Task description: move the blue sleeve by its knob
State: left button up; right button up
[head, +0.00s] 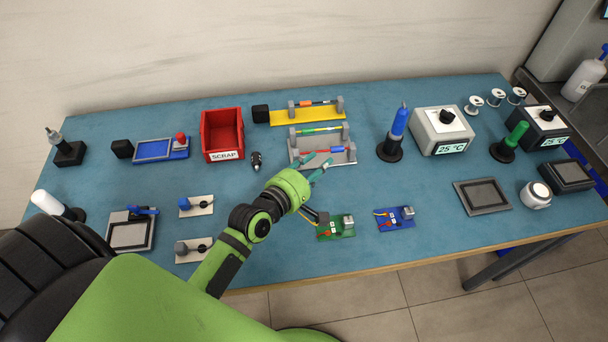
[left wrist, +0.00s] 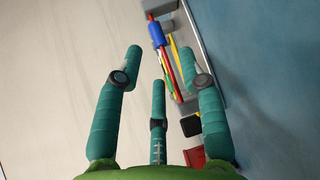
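The blue sleeve (head: 337,149) sits on a red rod held across the front of a grey rack (head: 351,158). In the left wrist view the blue sleeve (left wrist: 157,34) is near the top, ahead of my fingertips. Its knob is too small to make out. My left gripper (head: 318,166) is just in front of the rack, with its fingers pointing toward it. In the left wrist view my left gripper (left wrist: 162,55) has its teal fingers spread, with nothing between them. It appears apart from the sleeve. My right gripper is not in view.
A yellow rack (head: 307,117) with another rod stands behind. A red scrap bin (head: 222,134) is to the left, and a blue iron in a stand (head: 392,140) to the right. Green (head: 336,229) and blue (head: 395,218) circuit boards lie nearer the front.

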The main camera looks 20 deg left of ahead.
pick_arm(q)
jog(key=v, duration=0.5)
jog(key=shift+s+a, duration=0.1)
jog(key=shift+s, duration=0.25)
jog(key=shift+r, duration=0.1)
